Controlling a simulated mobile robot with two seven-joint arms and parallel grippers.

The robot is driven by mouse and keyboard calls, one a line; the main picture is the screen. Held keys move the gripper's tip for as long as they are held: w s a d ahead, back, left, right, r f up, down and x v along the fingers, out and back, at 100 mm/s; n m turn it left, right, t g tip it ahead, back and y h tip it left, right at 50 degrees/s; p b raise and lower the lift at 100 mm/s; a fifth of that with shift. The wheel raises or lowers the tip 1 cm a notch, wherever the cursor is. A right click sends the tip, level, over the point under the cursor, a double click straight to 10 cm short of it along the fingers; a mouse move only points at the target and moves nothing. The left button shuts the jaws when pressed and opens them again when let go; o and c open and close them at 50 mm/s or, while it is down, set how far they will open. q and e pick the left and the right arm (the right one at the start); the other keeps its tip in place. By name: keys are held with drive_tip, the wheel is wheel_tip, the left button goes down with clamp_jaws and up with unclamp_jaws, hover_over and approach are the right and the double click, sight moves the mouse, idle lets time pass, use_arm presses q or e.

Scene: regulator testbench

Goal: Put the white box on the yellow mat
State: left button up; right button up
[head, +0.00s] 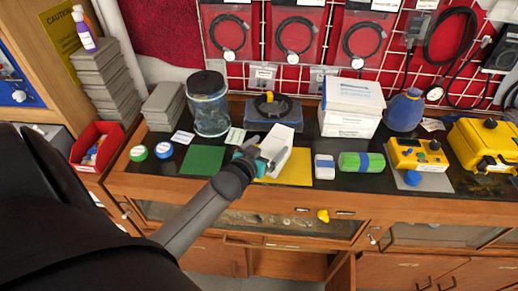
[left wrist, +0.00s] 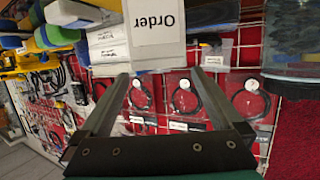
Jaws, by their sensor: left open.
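The small white box (head: 281,138) is at the middle of the bench, over the back part of the yellow mat (head: 297,170) in the head view. I cannot tell whether it rests fully on the mat. In the left wrist view the white box (left wrist: 155,35) shows a face with the word "Order". My left gripper (head: 265,158) is at the near side of the box, its jaws apart. In the left wrist view the fingertips of the left gripper (left wrist: 163,76) reach the box's edge, one towards each side. My right gripper is not in view.
A green mat (head: 202,160) lies to the left, and a white-and-blue block (head: 324,167) and a green-blue roll (head: 361,162) to the right. Behind stand a glass jar (head: 208,104), a dark device (head: 272,106) and a large white box (head: 351,107).

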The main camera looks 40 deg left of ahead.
use_arm(q)
drive_tip(key=shift+p+v, duration=0.3)
drive_tip(key=shift+v, duration=2.6)
